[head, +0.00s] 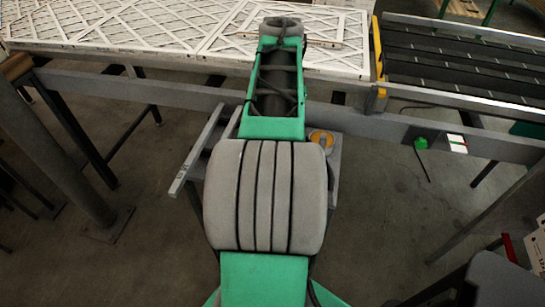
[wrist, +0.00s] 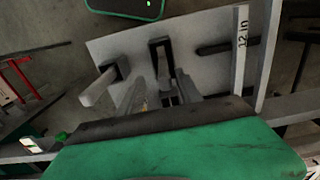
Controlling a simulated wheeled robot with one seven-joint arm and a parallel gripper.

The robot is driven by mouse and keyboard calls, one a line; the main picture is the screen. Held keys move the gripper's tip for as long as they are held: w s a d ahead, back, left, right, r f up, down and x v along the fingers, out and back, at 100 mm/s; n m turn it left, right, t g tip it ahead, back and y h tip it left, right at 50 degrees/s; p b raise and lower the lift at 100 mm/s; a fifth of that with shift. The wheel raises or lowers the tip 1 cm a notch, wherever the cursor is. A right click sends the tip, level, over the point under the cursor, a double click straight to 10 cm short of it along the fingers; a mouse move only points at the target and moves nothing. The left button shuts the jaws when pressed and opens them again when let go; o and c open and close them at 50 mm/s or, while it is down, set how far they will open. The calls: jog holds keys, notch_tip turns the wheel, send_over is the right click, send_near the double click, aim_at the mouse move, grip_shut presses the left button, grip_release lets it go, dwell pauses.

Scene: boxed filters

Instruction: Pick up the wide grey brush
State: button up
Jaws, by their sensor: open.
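I cannot pick out the wide grey brush with certainty. In the wrist view a pale grey panel (wrist: 215,65) carries dark blocks and grey bars. One light grey bar (wrist: 98,88) stands at the left from a dark base, and a black block (wrist: 160,55) sits in the middle. My gripper (wrist: 160,88) shows only in part beyond the green housing at the bottom of the wrist view; its jaws are apart, and I see nothing clearly held. In the head view my own green and grey arm hides the gripper.
White pleated filters (head: 130,28) lie on the table behind a long grey beam (head: 180,92). A dark conveyor (head: 460,55) with a yellow end is at the right. A grey bracket (head: 190,165) stands left of my arm.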

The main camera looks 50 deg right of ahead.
jog(key=f, duration=0.4)
jog(key=f+p, duration=0.1)
jog(key=f, duration=0.2)
jog(key=shift+w+a+f, duration=0.1)
jog(key=shift+w+a, duration=0.15)
jog(key=shift+w, duration=0.05)
grip_shut()
